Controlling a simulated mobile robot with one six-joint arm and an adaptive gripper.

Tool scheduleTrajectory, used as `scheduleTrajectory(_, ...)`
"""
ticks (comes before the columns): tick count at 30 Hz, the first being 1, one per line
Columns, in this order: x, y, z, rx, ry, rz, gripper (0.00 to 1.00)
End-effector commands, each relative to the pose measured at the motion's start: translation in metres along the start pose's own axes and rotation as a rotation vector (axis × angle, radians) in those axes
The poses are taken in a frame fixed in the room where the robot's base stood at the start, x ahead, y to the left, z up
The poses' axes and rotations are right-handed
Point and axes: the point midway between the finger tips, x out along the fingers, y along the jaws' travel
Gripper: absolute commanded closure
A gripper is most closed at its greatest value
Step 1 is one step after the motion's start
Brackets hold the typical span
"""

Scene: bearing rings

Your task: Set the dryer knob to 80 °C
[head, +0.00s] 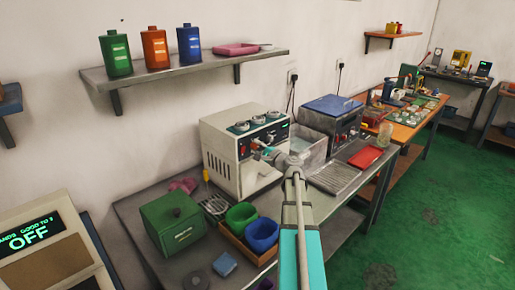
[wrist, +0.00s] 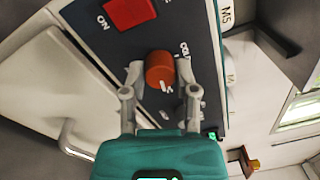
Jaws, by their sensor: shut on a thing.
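The dryer (head: 222,160) is a cream box with a dark front panel, on the grey bench. In the wrist view its dark panel (wrist: 112,45) carries an orange-red round knob (wrist: 160,68) with a white mark near its lower right edge. My gripper (wrist: 160,76) is shut on the knob, one finger on each side. In the head view my gripper (head: 264,151) is at the dryer's front panel and hides the knob there. White lettering by the knob is partly covered and too small to read, so I cannot tell the setting.
A red switch (wrist: 128,12) marked ON sits near the knob. On the bench are a green box (head: 173,222), green and blue cups (head: 262,234) in a tray, and a blue-topped machine (head: 331,118) to the right. A shelf (head: 180,70) with bottles hangs above.

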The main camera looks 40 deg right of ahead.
Motion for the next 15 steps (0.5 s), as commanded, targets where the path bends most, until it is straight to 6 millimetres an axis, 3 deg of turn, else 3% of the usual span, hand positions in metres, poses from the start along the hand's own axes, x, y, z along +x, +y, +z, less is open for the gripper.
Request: scheduleTrajectory(15, 0.0003, -0.0001, -0.0004, 0.034, 0.002, -0.001, 1.00)
